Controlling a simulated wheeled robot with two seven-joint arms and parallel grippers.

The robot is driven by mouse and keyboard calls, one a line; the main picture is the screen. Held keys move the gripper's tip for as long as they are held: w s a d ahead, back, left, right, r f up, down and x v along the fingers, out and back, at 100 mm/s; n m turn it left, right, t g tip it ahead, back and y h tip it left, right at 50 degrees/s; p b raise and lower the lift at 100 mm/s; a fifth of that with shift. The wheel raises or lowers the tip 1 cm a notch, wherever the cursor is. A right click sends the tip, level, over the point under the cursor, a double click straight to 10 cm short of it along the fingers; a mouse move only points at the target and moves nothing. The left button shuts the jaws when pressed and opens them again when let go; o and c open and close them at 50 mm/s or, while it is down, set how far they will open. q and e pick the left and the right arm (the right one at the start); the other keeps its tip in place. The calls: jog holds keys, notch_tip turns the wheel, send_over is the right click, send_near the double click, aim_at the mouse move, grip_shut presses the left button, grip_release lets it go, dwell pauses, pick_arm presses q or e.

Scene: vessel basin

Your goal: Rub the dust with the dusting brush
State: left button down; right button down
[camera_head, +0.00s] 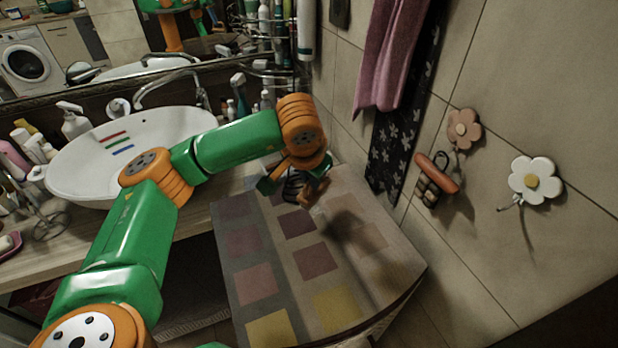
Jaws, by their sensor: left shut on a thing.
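My left arm comes in from the lower left, and its gripper (298,188) is low over the checked cloth (250,283) on the cabinet to the right of the basin. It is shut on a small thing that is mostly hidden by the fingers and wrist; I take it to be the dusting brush. I cannot tell whether it touches the cloth. A dark smudge (347,236) lies on the cloth to the right of the gripper; I cannot tell whether it is dust or shadow. My right gripper is not in view.
A white oval basin (75,165) with a tap stands at the left, with bottles around it. A mirror is behind. On the tiled wall at the right hang a pink towel (388,55), flower hooks (536,181) and an orange-topped item (437,175). The cloth's front is clear.

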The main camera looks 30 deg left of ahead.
pick_arm(q)
notch_tip(320, 180, up, 2)
jog(key=shift+r+p, duration=0.1)
jog(key=shift+p, duration=0.45)
jog(key=shift+s, duration=0.1)
